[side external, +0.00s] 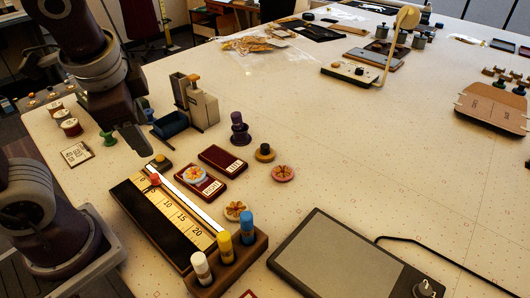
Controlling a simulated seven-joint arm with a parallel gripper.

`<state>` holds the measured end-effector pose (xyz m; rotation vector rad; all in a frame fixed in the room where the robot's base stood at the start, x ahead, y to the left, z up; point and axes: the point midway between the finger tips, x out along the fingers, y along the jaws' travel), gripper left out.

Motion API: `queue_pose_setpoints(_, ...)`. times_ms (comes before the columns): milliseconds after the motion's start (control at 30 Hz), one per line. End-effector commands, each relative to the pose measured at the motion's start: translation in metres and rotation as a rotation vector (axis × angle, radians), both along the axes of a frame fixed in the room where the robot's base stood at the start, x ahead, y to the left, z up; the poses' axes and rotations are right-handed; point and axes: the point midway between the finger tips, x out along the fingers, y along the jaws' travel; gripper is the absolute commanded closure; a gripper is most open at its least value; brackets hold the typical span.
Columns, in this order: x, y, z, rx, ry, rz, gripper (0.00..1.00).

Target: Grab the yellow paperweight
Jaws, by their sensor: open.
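No single thing is clearly the yellow paperweight. A similar dark piece with a yellowish top (159,162) sits at the far end of the ruled board. A round tan disc with an orange pattern (235,210) lies beside that board. My gripper (135,142) hangs at the left, over the table, near the second knobbed piece and apart from the first. It is open, with nothing visible in it; its fingers are dark and small here.
A ruled board (133,203) and a rack with white, yellow and blue capped bottles (225,262) fill the front. A flat grey-topped tablet (340,262) lies right. A purple spool-like piece (239,128) and a grey device (202,108) stand behind.

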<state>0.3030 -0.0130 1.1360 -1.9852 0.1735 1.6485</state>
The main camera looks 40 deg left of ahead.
Motion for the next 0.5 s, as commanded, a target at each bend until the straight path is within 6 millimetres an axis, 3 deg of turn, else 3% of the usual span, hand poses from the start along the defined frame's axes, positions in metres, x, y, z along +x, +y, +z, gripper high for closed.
queue_pose_setpoints(100, 0.053, 0.007, -0.026, 0.310, 0.204, -0.336, 0.48)
queue_pose_setpoints(200, 0.106, -0.001, -0.053, 0.593, 0.346, -0.635, 0.48)
queue_pose_setpoints(333, 0.168, -0.033, -0.096, 0.942, 0.478, -0.991, 0.48)
queue_pose_setpoints(400, 0.191, -0.054, -0.118, 1.094, 0.519, -1.135, 0.48)
queue_pose_setpoints(500, 0.210, -0.077, -0.141, 1.241, 0.551, -1.270, 0.48)
